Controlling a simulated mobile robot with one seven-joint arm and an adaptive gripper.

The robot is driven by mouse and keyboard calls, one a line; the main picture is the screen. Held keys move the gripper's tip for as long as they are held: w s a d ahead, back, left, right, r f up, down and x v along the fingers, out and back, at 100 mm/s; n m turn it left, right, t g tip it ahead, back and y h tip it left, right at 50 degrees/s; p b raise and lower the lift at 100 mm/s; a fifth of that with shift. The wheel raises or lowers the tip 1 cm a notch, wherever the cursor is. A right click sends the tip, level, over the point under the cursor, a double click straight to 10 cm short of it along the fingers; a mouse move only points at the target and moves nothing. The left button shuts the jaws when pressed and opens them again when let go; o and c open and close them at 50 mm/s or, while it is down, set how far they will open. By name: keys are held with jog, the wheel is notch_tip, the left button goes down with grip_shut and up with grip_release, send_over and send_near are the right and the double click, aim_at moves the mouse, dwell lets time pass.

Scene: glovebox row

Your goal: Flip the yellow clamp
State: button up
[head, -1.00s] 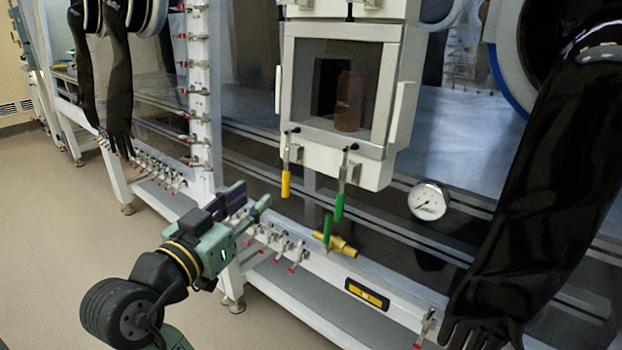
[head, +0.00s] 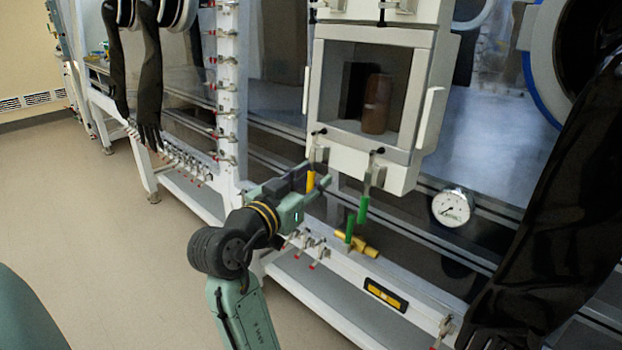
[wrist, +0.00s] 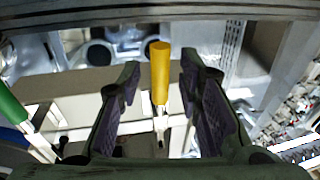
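The yellow clamp (head: 311,180) hangs handle-down under the front left of the white pass-through box (head: 370,92). In the wrist view its yellow handle (wrist: 160,72) stands between the two fingers of my gripper (wrist: 158,95), with a gap on each side. My gripper (head: 308,182) is open at the clamp in the head view, and one finger partly covers the handle. The green-handled clamp (head: 363,208) hangs to the right under the same box. It also shows at the left edge of the wrist view (wrist: 12,105).
A brown cylinder (head: 377,103) stands inside the box. A brass valve with a green lever (head: 358,243) sits below on the rail. A round gauge (head: 452,207) and a black glove (head: 555,210) are to the right. Floor (head: 110,215) at left is clear.

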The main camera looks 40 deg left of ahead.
jog(key=shift+c, duration=0.2)
grip_shut()
dwell(0.6)
